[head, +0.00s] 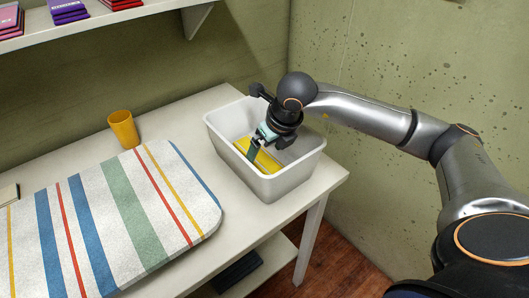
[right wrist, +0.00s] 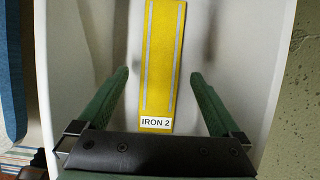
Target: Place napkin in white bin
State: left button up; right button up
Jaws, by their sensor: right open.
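The white bin (head: 285,184) stands at the right end of the white table; its pale inside (right wrist: 235,75) fills much of the right wrist view. A flat yellow napkin (head: 258,157) with grey stripes lies in the bin; it also shows in the right wrist view (right wrist: 161,60), with a label reading "IRON 2" at its near end. My right gripper (head: 259,146) reaches down into the bin above the napkin. Its green fingers (right wrist: 158,78) are open and spread to either side of the napkin, apart from it. My left gripper is out of view.
A striped padded mat (head: 120,215) covers the left of the table (head: 187,131). A yellow cup (head: 124,129) stands behind it. A shelf (head: 90,22) with small coloured stacks hangs above. A concrete wall (head: 400,65) is close on the right.

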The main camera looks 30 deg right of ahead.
jog(key=v, duration=1)
jog(key=shift+p, duration=0.4)
jog(key=shift+r, duration=0.1)
